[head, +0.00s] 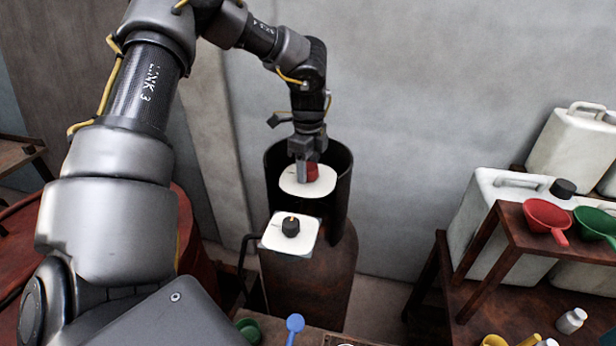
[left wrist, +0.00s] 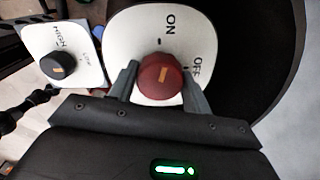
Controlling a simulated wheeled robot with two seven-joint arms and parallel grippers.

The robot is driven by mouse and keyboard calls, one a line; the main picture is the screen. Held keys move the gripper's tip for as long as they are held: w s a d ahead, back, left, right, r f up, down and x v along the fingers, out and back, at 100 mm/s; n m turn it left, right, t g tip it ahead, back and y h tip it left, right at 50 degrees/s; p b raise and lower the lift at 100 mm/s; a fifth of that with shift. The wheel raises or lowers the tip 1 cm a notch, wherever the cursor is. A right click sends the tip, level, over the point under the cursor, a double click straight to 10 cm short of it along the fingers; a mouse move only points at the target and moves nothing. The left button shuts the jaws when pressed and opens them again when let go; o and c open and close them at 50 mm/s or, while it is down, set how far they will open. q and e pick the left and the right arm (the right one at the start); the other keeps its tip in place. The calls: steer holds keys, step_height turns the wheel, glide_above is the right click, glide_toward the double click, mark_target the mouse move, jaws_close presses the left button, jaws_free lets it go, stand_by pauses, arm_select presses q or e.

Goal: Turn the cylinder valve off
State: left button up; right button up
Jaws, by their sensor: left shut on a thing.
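The valve is a dark red round knob (left wrist: 161,76) with a short orange mark, on a white plate (left wrist: 135,30) lettered ON and OFF. In the left wrist view the mark looks roughly in line with the small tick near ON; its exact angle is hard to tell. In the head view the knob (head: 313,171) shows beside my left gripper (head: 304,162), which comes down from above. In the left wrist view its two fingers (left wrist: 160,84) are shut on the knob, one on each side. The rust-brown cylinder (head: 310,285) stands below. My right gripper is not in view.
A black curved collar (head: 340,190) rises behind and around the plate. In front is a second white plate with a black knob (head: 291,226), lettered HIGH and LOW (left wrist: 58,64). A wooden stand with red (head: 545,212) and green scoops is at right, near white canisters.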

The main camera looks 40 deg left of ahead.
arm_select(q)
steer(key=m+b, duration=0.3)
steer(key=shift+f, duration=0.3)
steer(key=m+b, duration=0.1)
steer(key=m, duration=0.1)
steer(key=shift+r+m, duration=0.15)
steer(key=shift+m, duration=0.15)
steer(key=m, duration=0.4)
steer(key=shift+r+b, duration=0.1)
steer(key=shift+b, duration=0.2)
steer(key=shift+m, duration=2.8)
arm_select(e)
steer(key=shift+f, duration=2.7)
arm_select(q)
steer(key=o, duration=1)
steer(key=shift+r, duration=0.1)
